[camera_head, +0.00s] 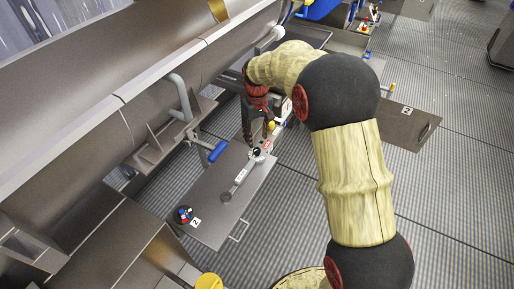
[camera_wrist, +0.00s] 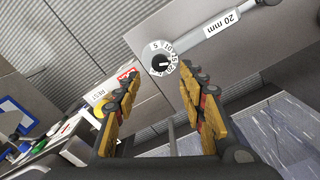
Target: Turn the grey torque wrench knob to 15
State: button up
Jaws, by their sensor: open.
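The grey torque wrench (camera_head: 239,177) lies on the top of a metal cabinet in the head view, and its shaft (camera_wrist: 195,33) shows in the wrist view. Its round knob (camera_wrist: 163,64) has a white numbered ring and a dark centre with a light pointer mark. The numbers 5, 10 and 15 run along the ring; the exact setting is too small to tell. The knob also shows in the head view (camera_head: 257,153). My gripper (camera_head: 257,139) is open above the knob end. In the wrist view its fingers (camera_wrist: 160,76) stand apart, with the knob beyond and between their tips.
A large metal drum (camera_head: 150,70) lies to the left. Open floor (camera_head: 300,210) lies right.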

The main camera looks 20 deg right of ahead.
aim_at(257, 150)
notch_tip(257, 150, down, 6)
jog(key=shift+f+b, duration=0.25)
jog(key=shift+b, duration=0.55)
jog(key=shift+c, duration=1)
jog(key=c, duration=0.7)
grip_shut()
